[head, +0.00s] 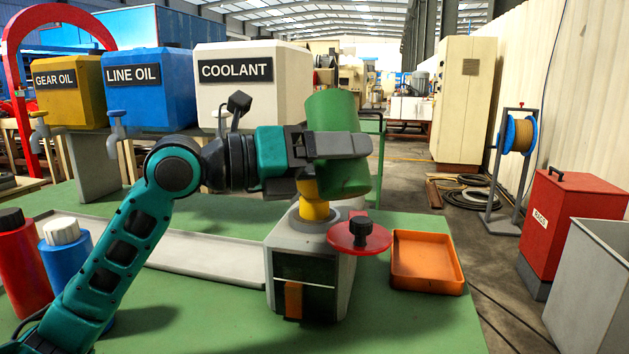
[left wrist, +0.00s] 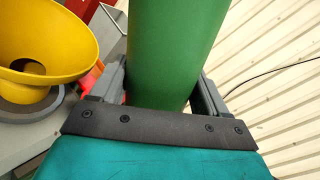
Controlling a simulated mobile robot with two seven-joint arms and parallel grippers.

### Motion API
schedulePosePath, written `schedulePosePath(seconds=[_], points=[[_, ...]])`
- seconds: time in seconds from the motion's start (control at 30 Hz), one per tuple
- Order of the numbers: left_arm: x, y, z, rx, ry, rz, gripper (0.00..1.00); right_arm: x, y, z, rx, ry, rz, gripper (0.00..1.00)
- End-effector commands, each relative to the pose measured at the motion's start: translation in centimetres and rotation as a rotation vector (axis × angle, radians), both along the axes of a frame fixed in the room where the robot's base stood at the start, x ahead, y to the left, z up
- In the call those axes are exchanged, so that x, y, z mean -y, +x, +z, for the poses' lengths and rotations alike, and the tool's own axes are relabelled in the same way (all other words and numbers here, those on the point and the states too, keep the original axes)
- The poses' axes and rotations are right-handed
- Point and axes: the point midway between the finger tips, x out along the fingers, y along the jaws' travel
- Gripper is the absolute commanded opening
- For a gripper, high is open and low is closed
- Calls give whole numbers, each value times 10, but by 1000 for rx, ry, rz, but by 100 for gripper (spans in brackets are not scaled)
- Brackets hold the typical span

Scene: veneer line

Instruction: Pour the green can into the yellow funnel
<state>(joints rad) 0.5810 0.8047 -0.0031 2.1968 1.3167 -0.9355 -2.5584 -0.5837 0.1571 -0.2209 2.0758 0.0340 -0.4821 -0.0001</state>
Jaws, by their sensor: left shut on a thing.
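The green can (head: 335,112) is held in the air by my left gripper (head: 340,145), which is shut around its middle. The can leans a little, its upper end to the left; its mouth cannot be made out. The yellow funnel (head: 314,207) stands in the top of a grey box (head: 305,255), just below the gripper; the gripper and can hide its upper part. In the left wrist view, the can (left wrist: 175,50) is between the fingers, and the open bowl of the funnel (left wrist: 45,40) is to its left, apart from it. No pouring stream shows.
A red disc with a black knob (head: 361,236) is at the box's front right. An orange tray (head: 427,262) lies to the right, a long grey tray (head: 205,255) to the left. Red (head: 22,262) and blue (head: 66,255) bottles stand front left. The coolant tank (head: 250,85) is behind.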

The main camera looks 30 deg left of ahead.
Motion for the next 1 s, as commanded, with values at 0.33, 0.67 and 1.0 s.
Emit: schedulePosePath(seconds=[0.33,0.67,1.0], points=[[9,-10,-17,232,228,2,31,2,-3,-51,-10,-3,-4,79],[13,-14,-18,401,392,3,31,-1,-3,-55,-17,8,-6,79],[13,-14,25,415,407,2,31,-4,-1,-9,-13,15,-7,79]])
